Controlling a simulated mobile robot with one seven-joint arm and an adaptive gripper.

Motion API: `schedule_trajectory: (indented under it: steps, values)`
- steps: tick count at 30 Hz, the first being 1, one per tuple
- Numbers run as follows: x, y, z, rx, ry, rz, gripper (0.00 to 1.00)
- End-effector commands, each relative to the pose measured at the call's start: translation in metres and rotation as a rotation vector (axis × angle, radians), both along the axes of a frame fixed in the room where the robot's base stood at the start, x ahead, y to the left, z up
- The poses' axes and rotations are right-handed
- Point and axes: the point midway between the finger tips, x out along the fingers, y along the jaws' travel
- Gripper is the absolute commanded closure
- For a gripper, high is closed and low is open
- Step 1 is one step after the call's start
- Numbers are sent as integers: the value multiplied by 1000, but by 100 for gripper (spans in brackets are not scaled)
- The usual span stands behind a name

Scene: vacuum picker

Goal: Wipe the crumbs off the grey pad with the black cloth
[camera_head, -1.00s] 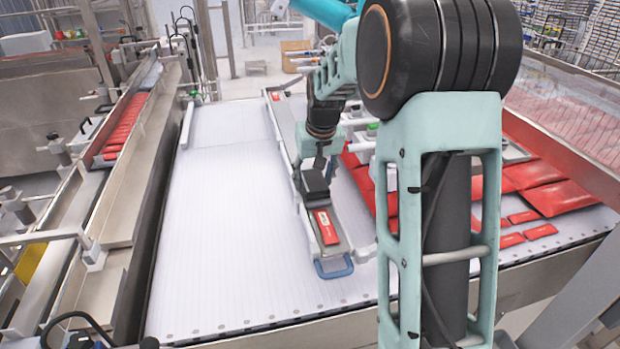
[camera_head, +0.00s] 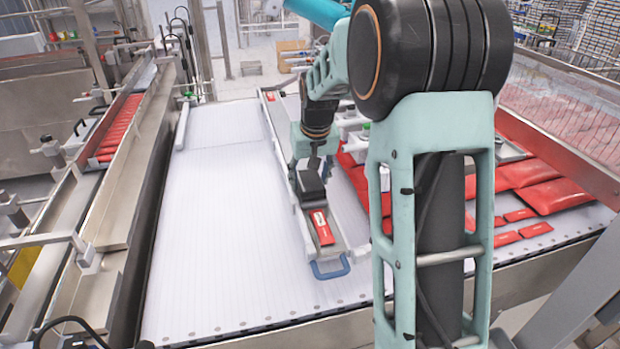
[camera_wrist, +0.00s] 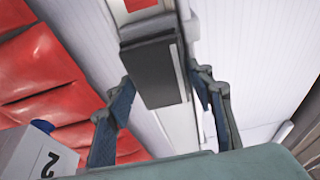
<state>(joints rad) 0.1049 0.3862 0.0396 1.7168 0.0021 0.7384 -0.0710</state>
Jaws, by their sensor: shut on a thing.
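A black, block-like thing (camera_head: 311,187) is in my gripper (camera_head: 314,168), low over a long narrow grey and white tray (camera_head: 350,237). It looks stiff, and I cannot tell that it is a cloth. In the wrist view the same black thing (camera_wrist: 155,75) lies between the two fingers of my gripper (camera_wrist: 160,88). A red packet (camera_head: 321,228) lies on the tray just in front of the black thing. I cannot make out a separate grey pad or any crumbs.
The tray's blue handle (camera_head: 330,268) is at its near end. A wide white ribbed belt (camera_head: 215,230) lies clear on the left. Large red packs (camera_head: 552,195) lie on the right, partly behind my arm. Metal rails (camera_head: 120,200) edge the far left.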

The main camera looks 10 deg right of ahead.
Motion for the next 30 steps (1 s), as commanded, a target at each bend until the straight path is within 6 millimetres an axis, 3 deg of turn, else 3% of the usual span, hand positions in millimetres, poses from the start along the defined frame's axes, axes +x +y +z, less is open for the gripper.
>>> schedule_trajectory:
  steps: [13,30]
  values:
    - [0,34,3,3,-1,1,71]
    - [32,37,0,4,1,2,71]
